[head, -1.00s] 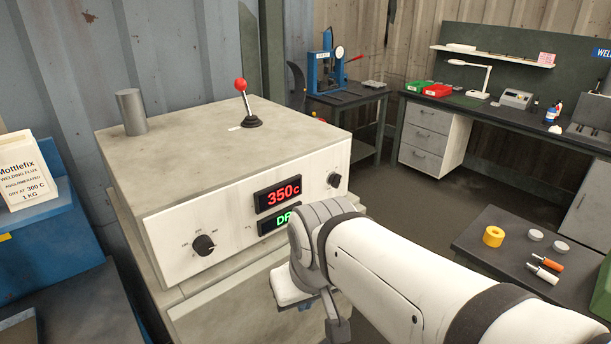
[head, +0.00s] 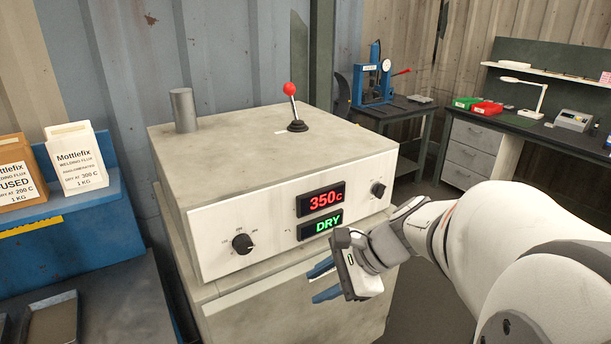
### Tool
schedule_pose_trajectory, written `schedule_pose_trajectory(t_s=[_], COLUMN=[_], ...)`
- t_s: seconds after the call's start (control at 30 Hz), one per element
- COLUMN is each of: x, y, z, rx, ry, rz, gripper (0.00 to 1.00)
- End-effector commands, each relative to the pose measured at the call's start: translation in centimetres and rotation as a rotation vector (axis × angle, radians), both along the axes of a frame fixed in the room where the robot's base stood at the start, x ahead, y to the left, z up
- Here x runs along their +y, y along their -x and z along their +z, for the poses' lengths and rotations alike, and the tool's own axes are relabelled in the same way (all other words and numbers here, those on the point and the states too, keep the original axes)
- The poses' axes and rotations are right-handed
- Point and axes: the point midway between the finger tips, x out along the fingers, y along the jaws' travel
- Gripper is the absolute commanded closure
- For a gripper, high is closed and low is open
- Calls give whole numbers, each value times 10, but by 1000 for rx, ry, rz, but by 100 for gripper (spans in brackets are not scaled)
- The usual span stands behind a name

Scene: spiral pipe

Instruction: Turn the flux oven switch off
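The flux oven (head: 255,160) is a cream box with lit displays, a red 350c (head: 321,201) and a green DRY (head: 320,226). A lever switch with a red ball (head: 290,89) stands on its top, on a black boot. The lever leans slightly left, and a short white mark lies left of the boot. My gripper (head: 322,281) is in front of the oven's lower front, below the displays and well below the lever. Its two blue fingers are apart, with nothing seen between them.
A grey stub pipe (head: 184,111) stands on the oven's back left. Black knobs (head: 243,243) sit on the front panel. Flux boxes (head: 82,158) stand on a blue shelf at left. A bench with a blue press (head: 372,78) is behind right. The space above the oven is clear.

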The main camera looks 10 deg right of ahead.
Motion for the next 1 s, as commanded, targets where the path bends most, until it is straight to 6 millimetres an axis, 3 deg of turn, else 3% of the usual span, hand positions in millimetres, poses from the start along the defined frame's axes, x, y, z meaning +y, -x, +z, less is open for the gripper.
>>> schedule_pose_trajectory(t_s=[0.17, 0.23, 0.4, 0.5, 0.67, 1.0], x=[-59, -93, -179, -215, -235, -217], y=[-61, -80, -104, -106, -109, -156], z=[12, 20, 33, 38, 42, 43], rx=[127, 153, 160, 148, 138, 141], ry=[-498, -698, -1106, -1257, -1352, -1351], rz=[-522, -697, -993, -1079, -1125, -1122], gripper=[68, 68, 68, 68, 68, 68])
